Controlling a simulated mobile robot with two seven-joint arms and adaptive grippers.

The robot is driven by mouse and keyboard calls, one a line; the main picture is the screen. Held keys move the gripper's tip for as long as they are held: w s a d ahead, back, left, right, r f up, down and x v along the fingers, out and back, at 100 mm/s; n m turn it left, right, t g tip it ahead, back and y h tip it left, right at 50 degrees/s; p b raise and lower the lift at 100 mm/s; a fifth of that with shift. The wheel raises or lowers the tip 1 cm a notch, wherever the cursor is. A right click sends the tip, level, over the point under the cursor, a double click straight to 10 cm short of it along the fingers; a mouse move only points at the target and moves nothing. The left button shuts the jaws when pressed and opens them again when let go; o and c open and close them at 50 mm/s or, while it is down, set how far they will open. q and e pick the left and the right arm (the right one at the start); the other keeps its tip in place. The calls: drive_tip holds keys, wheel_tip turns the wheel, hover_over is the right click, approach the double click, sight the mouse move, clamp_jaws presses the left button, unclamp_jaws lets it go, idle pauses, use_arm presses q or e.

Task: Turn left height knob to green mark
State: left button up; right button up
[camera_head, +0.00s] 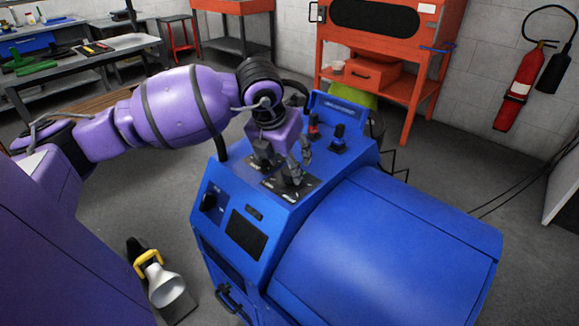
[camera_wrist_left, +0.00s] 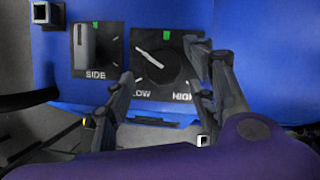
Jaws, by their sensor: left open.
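The height knob (camera_wrist_left: 162,66) is a round black dial on a black plate marked LOW and HIGH in the left wrist view. Its white pointer line is angled to the upper left. A green mark (camera_wrist_left: 166,34) sits at the top of the plate. My left gripper (camera_wrist_left: 158,75) is open, with one finger at the lower left and one at the right of the dial. Contact cannot be told. In the head view my left gripper (camera_head: 283,168) is over the sloped top of the blue machine (camera_head: 400,225), partly hiding the control plates.
A knob marked SIDE (camera_wrist_left: 84,48) with its own green mark is left of the dial. Red and black controls (camera_head: 339,135) stand beyond the gripper. An orange cabinet (camera_head: 395,65) is behind the machine; a fire extinguisher (camera_head: 518,90) hangs on the wall.

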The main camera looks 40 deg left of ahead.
use_arm(q)
drive_tip(key=shift+x, duration=1)
drive_tip(key=shift+w+f, duration=0.2)
drive_tip(key=shift+f, duration=0.15)
drive_tip(key=shift+c, duration=0.9)
drive_tip(key=c, duration=0.9)
use_arm(e)
drive_tip(key=shift+w+r, duration=0.1)
drive_tip(key=shift+w, duration=0.35)
use_arm(q)
drive_tip(key=shift+a+m, duration=0.1)
drive_tip(key=shift+m, duration=0.2)
